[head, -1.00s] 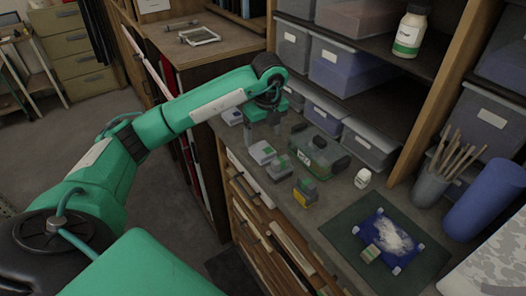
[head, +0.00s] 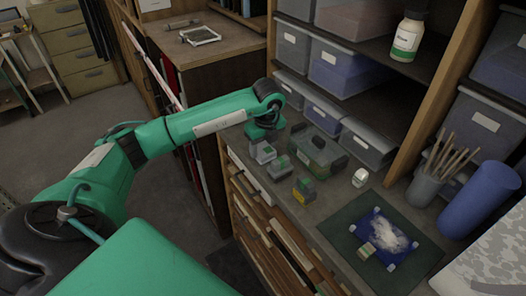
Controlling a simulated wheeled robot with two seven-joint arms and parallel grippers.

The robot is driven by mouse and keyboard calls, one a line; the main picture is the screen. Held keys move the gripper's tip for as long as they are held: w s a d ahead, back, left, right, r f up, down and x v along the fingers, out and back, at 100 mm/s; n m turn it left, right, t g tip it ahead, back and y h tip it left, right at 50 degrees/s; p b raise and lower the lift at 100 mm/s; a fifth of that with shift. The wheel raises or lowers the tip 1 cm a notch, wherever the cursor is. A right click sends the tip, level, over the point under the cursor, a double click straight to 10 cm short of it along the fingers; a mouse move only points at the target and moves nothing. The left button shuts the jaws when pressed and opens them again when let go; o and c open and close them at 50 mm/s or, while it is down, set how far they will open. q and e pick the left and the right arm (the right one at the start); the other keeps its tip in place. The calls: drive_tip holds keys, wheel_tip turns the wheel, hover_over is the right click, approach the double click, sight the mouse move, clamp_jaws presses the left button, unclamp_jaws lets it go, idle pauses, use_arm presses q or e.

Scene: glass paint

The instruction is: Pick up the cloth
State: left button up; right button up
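No item is clearly a cloth. A pale, grey-patterned sheet (head: 492,262) at the lower right edge may be one, but I cannot tell. A blue sheet with a white smear (head: 388,232) lies on a dark green mat (head: 343,222), with pale pieces at its corners and a small striped block (head: 367,250) on its near edge. My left gripper (head: 262,137) points down over the far left of the counter, close to small grey boxes and away from both sheets. Its fingertips are not clear. My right gripper is not in view.
A clear case with green contents (head: 316,152), a small grey box (head: 263,152), a yellow-fronted box (head: 304,190) and a white jar (head: 360,178) stand on the counter. A brush cup (head: 424,187) and blue roll (head: 480,198) are right. Shelves with bins rise behind.

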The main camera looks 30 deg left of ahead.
use_arm(q)
drive_tip(key=c, duration=0.4)
drive_tip(key=shift+r, duration=0.1)
drive_tip(key=shift+r, duration=0.55)
wheel_tip(320, 180, up, 8)
drive_tip(key=b, duration=0.3)
wheel_tip(320, 180, up, 11)
drive_tip(key=p, duration=0.1)
hover_over(264, 149)
drive_tip(key=shift+a+f, duration=0.15)
